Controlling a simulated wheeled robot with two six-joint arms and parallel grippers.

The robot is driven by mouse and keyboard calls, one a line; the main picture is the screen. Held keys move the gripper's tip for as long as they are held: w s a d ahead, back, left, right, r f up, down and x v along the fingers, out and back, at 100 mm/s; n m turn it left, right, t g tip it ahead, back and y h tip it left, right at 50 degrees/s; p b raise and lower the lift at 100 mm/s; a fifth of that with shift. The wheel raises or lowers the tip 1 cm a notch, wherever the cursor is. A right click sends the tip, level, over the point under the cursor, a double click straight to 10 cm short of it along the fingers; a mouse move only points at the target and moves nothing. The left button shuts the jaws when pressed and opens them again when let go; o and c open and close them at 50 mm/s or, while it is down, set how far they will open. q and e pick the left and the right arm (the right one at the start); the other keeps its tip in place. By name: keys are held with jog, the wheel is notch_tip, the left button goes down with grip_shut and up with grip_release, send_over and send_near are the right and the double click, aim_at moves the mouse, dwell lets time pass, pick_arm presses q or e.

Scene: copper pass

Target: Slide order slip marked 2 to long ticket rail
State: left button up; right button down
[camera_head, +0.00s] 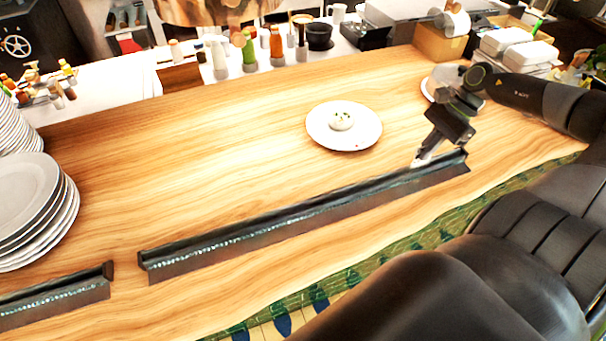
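The long ticket rail (300,222), a dark metal strip, runs slantwise across the wooden counter from lower left to the right. My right gripper (420,160) points down at the rail's right part, close above or touching it; I cannot tell which. A small white patch shows at its fingertips. It may be an order slip or part of the fingers, and no number can be read on it. The finger gap is too small to make out. My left gripper is not in view. No slip marked 2 can be made out for sure.
A shorter dark rail (55,303) lies at the lower left, with a gap between the two. A plate with food (344,140) sits behind the long rail. Another plate lies partly behind my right arm. Stacked plates (35,215) stand at left.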

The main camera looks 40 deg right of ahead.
jog(key=shift+s+d+b, duration=0.2)
jog(key=shift+s+d, duration=0.05)
jog(key=shift+d, duration=0.7)
jog(key=shift+s+d+b, duration=0.15)
jog(key=shift+s+d, duration=0.05)
jog(key=shift+d, duration=0.7)
jog(key=shift+s+d+b, duration=0.2)
jog(key=shift+d+b, duration=0.15)
jog(key=shift+d, duration=0.4)
jog(key=c, duration=1)
grip_release()
